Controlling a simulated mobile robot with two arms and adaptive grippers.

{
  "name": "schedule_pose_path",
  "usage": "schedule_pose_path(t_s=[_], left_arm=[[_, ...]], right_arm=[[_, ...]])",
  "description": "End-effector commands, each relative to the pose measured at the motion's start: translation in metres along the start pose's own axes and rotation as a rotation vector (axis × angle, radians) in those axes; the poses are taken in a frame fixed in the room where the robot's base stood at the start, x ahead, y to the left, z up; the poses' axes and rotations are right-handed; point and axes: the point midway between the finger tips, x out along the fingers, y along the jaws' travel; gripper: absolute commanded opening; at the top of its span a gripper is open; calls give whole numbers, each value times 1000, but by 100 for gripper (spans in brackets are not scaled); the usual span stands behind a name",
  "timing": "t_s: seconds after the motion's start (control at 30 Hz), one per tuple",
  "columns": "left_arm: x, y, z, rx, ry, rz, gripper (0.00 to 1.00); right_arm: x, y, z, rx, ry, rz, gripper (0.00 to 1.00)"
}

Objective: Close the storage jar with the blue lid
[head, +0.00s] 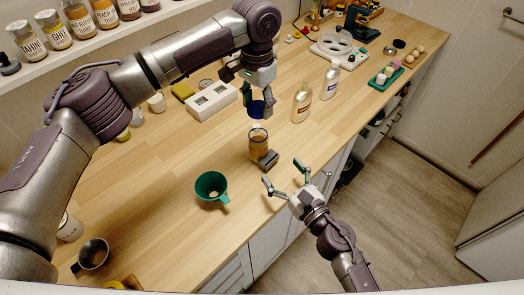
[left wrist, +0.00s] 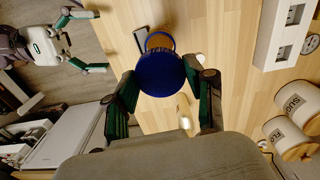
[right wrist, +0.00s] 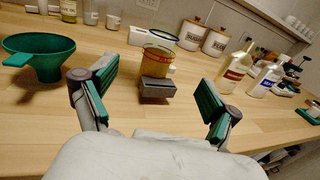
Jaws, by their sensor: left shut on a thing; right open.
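The storage jar (head: 259,147) is glass with amber contents and stands open on the wooden counter near its front edge. It also shows in the right wrist view (right wrist: 158,63) and partly behind the lid in the left wrist view. My left gripper (head: 257,106) is shut on the blue lid (left wrist: 160,73), holding it above and slightly behind the jar in the head view. My right gripper (head: 283,186) is open and empty, in front of the jar, its fingers pointing towards it. A dark grey block (right wrist: 156,89) sits right against the jar's near side.
A green funnel (head: 211,187) stands left of the jar. Two bottles (head: 302,102) (head: 330,80) stand to the right. A white socket-like box (head: 212,101) lies behind. Bare counter lies between the funnel and the jar.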

Motion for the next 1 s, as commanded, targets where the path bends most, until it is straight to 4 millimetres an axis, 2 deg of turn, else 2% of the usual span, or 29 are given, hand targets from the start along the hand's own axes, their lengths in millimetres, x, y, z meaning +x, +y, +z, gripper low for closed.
schedule_pose_path(t_s=[0.23, 0.37, 0.8, 1.0], left_arm=[[0, 0, 0, 0, 0, 0, 43], [0, 0, 0, 0, 0, 0, 43], [0, 0, 0, 0, 0, 0, 43], [0, 0, 0, 0, 0, 0, 43]], right_arm=[[1, -1, 0, 4, -1, -3, 89], [11, -1, 1, 5, -2, -3, 89], [90, -1, 2, 7, -2, -4, 89], [113, -2, 0, 8, 0, -6, 89]])
